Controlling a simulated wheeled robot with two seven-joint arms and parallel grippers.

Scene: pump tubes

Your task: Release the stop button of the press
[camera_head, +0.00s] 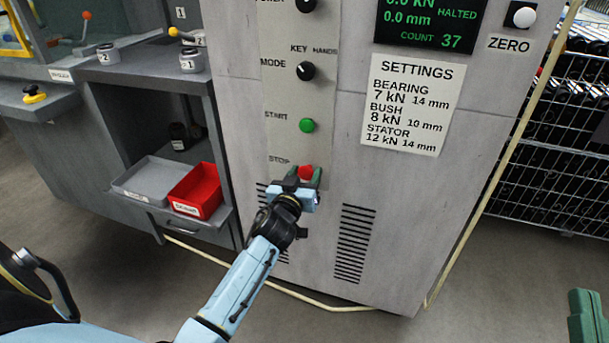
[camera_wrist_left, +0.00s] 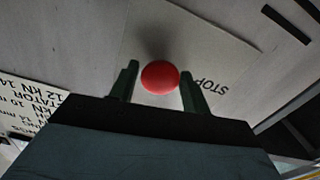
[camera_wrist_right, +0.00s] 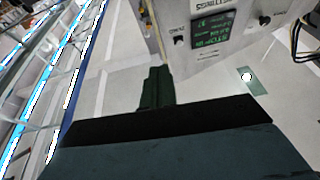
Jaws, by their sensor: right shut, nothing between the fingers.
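The red round stop button (camera_head: 305,172) sits at the bottom of the press's control strip, beside the STOP label. My left gripper (camera_head: 304,179) is at the button with its fingers apart. In the left wrist view the red button (camera_wrist_left: 160,77) shows between the two green fingertips, with a narrow gap on each side; whether they touch it I cannot tell. My right gripper (camera_head: 588,318) is at the lower right edge of the head view, away from the press. In the right wrist view its fingers (camera_wrist_right: 157,88) are together and empty.
Above the stop button are the green start button (camera_head: 307,125) and the black mode knob (camera_head: 305,71). A settings sheet (camera_head: 411,103) and a display reading HALTED (camera_head: 430,22) are on the press front. A red bin (camera_head: 196,191) stands at left, a wire cage (camera_head: 555,150) at right.

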